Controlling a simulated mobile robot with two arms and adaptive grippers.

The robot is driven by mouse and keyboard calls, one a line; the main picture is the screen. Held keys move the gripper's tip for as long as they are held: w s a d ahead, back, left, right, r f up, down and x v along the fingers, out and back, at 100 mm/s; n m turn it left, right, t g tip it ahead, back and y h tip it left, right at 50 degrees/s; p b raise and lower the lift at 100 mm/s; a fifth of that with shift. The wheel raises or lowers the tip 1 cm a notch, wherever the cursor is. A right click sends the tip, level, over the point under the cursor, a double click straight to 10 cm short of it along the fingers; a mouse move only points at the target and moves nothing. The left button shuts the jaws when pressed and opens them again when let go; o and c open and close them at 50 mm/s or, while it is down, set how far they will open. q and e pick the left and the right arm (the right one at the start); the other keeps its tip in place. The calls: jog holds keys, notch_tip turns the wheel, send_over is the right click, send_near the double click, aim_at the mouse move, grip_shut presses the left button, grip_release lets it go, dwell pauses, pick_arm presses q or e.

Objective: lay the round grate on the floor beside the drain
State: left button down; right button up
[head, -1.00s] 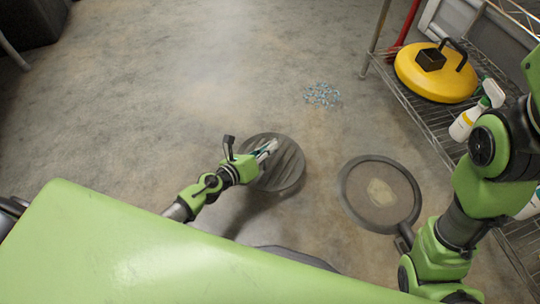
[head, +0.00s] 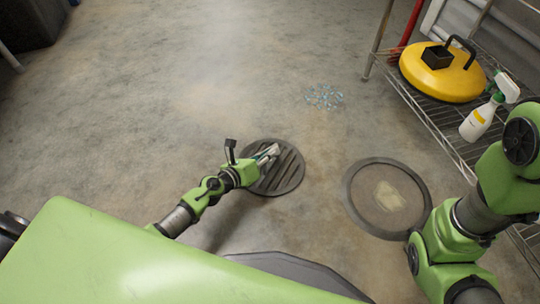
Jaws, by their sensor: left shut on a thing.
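The round grate (head: 287,175) is a dark grey disc with parallel slots. It lies level, on the floor or very close above it, left of the drain. My left gripper (head: 268,155) is shut on the grate near its upper left part, and the fingers hide a little of it. The drain (head: 350,203) is a round opening with a dark rim, and a pale patch (head: 389,196) shows inside it. Bare floor separates the grate from the drain. My right arm stands at the right edge, and its gripper is not in view.
A wire shelf (head: 444,128) at the right holds a yellow round lid-like thing (head: 440,78) with a black handle and a white spray bottle (head: 478,122). Small blue bits (head: 323,97) lie scattered on the floor. The floor (head: 150,110) at upper left is clear.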

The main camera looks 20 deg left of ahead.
pick_arm(q)
jog(key=shift+w+r, duration=0.1)
jog(key=shift+r, duration=0.2)
jog(key=shift+f, duration=0.1)
jog(key=shift+f, duration=0.15)
jog(key=c, duration=2.2)
grip_release()
jog(key=p+v, duration=0.2)
jog(key=v, duration=1)
